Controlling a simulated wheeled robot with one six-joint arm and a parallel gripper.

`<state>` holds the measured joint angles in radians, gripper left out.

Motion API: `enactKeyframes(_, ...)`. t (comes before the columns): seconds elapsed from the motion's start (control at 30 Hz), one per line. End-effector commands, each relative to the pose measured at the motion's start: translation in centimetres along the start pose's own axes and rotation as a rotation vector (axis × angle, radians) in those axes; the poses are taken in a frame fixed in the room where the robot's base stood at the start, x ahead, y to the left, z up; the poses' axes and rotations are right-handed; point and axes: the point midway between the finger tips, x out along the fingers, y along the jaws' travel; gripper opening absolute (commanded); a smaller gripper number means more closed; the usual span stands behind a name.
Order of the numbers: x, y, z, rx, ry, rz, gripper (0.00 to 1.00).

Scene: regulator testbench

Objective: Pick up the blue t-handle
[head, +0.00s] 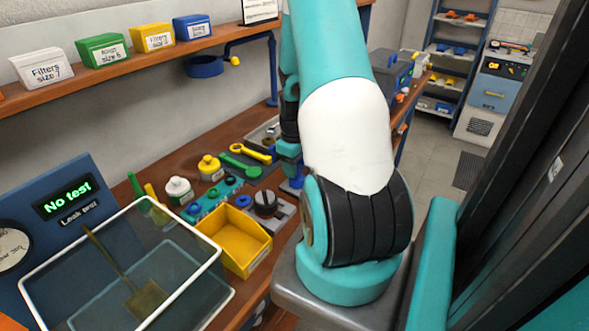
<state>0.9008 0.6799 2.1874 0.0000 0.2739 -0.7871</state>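My arm reaches up and over the bench, and its end comes down behind my own white and teal links. My gripper (288,158) shows only in part at the left edge of the arm, low over the bench. A small blue piece (296,183) shows just below it, partly hidden by the arm; it may be the blue t-handle, but its shape is not clear. I cannot tell whether the gripper touches it, or whether the fingers are open or shut.
A yellow bin (235,240), a dark round part on a grey plate (282,212), and green and yellow wrenches (240,168) lie on the bench. A clear tank (125,270) stands by the "No test" panel (68,198). Labelled boxes line the shelf (130,62) above.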

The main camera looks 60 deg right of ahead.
Motion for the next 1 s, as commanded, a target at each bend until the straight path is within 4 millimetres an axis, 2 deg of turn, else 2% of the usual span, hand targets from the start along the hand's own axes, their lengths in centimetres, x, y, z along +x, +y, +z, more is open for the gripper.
enactKeyframes(0.03, 0.0, 0.0, 0.0, 0.0, 0.0, 0.0, 0.26)
enactKeyframes(0.13, 0.0, 0.0, 0.0, 0.0, 0.0, 0.0, 0.03)
enactKeyframes(0.17, 0.0, 0.0, 0.0, 0.0, 0.0, 0.0, 0.0)
enactKeyframes(0.47, -0.1, 0.0, 0.0, 0.0, 0.001, 0.001, 0.0)
enactKeyframes(0.63, -1.0, 0.1, -0.1, 0.0, 0.002, 0.002, 0.0)
enactKeyframes(0.77, -3.0, 0.1, -0.1, 0.0, 0.005, 0.005, 0.0)
enactKeyframes(0.87, -5.6, 0.1, -0.1, 0.0, 0.007, 0.007, 0.0)
enactKeyframes(1.0, -10.0, 0.1, -0.2, 0.0, 0.008, 0.008, 0.0)
